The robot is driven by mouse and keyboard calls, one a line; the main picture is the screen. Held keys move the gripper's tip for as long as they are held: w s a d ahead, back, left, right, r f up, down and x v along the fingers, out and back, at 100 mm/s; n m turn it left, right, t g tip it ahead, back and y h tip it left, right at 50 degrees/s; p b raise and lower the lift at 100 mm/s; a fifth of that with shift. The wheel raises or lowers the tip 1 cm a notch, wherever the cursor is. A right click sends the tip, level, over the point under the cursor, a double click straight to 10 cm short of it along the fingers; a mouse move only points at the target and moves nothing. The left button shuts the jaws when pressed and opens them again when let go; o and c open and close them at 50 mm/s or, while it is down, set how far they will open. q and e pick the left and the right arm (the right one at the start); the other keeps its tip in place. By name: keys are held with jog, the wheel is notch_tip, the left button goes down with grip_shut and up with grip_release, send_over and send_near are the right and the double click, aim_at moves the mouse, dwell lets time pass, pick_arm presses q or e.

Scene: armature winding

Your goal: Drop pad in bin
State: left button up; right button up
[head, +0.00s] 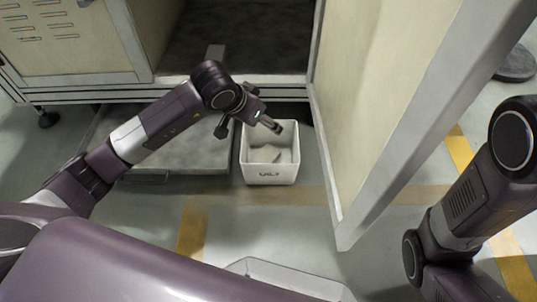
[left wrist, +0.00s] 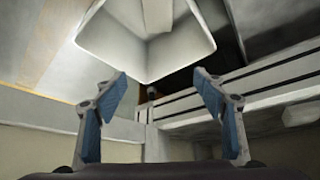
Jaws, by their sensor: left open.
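A white square bin (head: 270,178) with dark lettering on its front stands on the floor below the open cabinet. Pale, crumpled pad-like material (head: 268,154) lies inside it; I cannot tell how many pieces. My left gripper (head: 273,126) is over the back part of the bin, above its rim. In the left wrist view the left gripper (left wrist: 158,88) has its two blue-padded fingers spread apart with nothing between them. The bin (left wrist: 100,42) fills the top of that view, with pale material (left wrist: 157,15) inside. My right gripper is outside the views; only part of the right arm shows.
A grey metal tray or plate (head: 165,176) lies left of the bin. An open cabinet door (head: 350,110) stands close on the bin's right. The cabinet's bottom edge (head: 60,90) runs behind. Floor in front of the bin is clear, with yellow lines.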

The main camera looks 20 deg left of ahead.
pick_arm(q)
jog(key=v, duration=1.2)
